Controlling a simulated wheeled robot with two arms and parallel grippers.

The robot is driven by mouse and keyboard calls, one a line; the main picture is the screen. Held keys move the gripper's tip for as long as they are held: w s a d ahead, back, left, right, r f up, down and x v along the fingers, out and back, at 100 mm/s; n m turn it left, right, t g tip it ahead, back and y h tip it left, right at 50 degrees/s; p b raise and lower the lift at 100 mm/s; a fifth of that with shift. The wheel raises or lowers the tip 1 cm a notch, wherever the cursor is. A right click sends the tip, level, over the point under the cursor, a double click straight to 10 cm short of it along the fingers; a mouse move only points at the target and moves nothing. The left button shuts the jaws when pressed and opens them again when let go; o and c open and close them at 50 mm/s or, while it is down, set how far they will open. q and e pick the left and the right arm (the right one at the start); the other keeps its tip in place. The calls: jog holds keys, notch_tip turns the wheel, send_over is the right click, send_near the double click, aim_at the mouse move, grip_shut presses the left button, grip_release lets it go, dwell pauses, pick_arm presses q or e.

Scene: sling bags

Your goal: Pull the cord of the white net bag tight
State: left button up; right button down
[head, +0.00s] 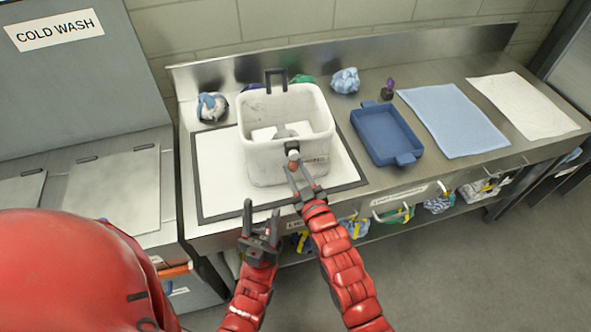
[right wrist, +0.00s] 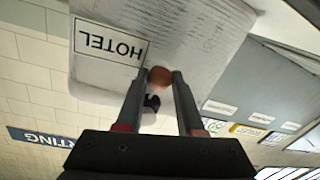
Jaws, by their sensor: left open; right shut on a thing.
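The white bag (head: 262,160) stands upright and boxy on a white mat, with its top open and something grey and white inside. A HOTEL label (right wrist: 108,43) shows upside down on its side in the right wrist view. My right gripper (head: 296,172) is at the bag's front and shut on a small brown ball (head: 293,154), which also shows between the fingertips in the right wrist view (right wrist: 160,77). A small black piece (right wrist: 152,102) sits beside the ball. I cannot make out the cord itself. My left gripper (head: 261,228) is open and empty, below and left of the bag.
The dark-edged white mat (head: 215,180) lies on a steel counter. A blue tray (head: 385,134) is to the right, then a blue cloth (head: 453,119) and a white cloth (head: 522,105). Bundled bags (head: 212,107) sit behind. Colourful bags (head: 438,203) lie on the shelf below.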

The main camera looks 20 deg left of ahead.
dwell(0.9)
notch_tip(320, 180, down, 7)
jog(key=b, duration=0.7)
jog(key=shift+r, duration=0.1)
jog(key=c, duration=0.5)
grip_release()
jog(key=shift+b+v, duration=1.95)
jog(key=shift+v, duration=6.75)
